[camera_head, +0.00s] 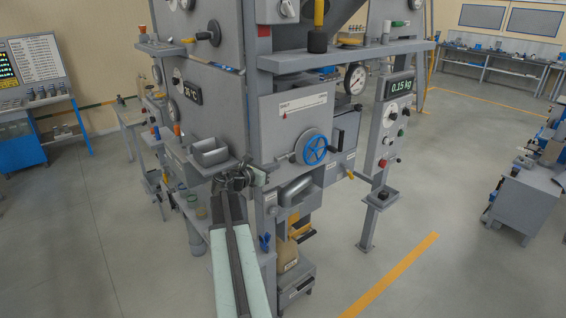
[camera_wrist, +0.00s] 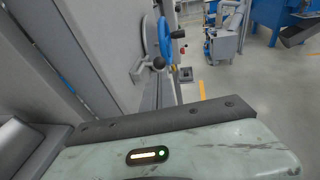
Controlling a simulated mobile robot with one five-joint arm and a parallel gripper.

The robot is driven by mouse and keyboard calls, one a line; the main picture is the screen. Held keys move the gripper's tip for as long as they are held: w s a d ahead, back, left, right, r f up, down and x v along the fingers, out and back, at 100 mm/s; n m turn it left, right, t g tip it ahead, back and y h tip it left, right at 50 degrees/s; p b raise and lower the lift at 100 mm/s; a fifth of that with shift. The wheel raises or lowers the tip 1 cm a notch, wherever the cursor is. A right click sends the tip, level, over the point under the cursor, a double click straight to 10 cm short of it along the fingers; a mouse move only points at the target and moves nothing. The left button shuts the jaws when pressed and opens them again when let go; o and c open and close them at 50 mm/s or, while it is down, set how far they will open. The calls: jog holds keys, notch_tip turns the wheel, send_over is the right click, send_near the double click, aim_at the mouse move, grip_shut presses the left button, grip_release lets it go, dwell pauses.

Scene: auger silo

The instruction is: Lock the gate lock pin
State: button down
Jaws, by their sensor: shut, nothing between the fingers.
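I cannot pick out the gate lock pin for certain. My gripper (camera_head: 248,177) is at the end of my arm, left of and below the handwheel, close to the panel's lower left edge. It is shut and empty. Its fingertips are small and hard to make out against the machine.
A grey tray (camera_head: 210,152) juts out just left of my gripper, and a rounded grey chute (camera_head: 296,191) is at its right. A post with a scale display (camera_head: 401,87) stands further right. Open floor (camera_head: 440,200) lies to the right.

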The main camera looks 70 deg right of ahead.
jog(key=v, duration=0.6)
jog(key=shift+p, duration=0.4)
jog(key=shift+w+a, duration=0.1)
jog(key=shift+a, duration=0.05)
